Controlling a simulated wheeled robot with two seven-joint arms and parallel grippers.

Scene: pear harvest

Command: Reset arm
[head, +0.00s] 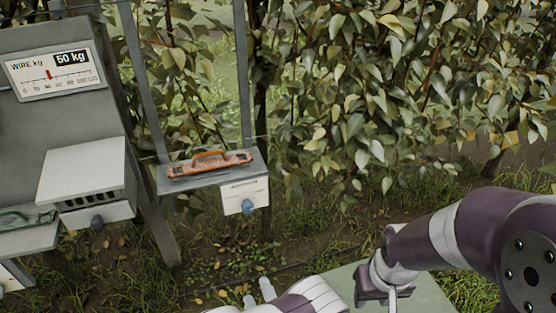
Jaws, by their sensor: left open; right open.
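My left gripper (258,293) shows at the bottom edge, left of centre. Its two pale fingertips are apart with nothing between them; most of that arm is cut off by the frame. My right arm comes in from the right, and my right gripper (382,296) points down near the bottom edge. It is open, its lower end is cut off, and no held object shows. Both grippers are apart from the stands and the foliage.
A grey stand with a "WIRE kg" 50 kg gauge (56,75) and a white box (82,171) is at left. An orange-handled tool (209,164) lies on a grey shelf (175,184). A grey-green flat surface (428,290) lies beside my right gripper. Leafy branches (400,80) fill the back.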

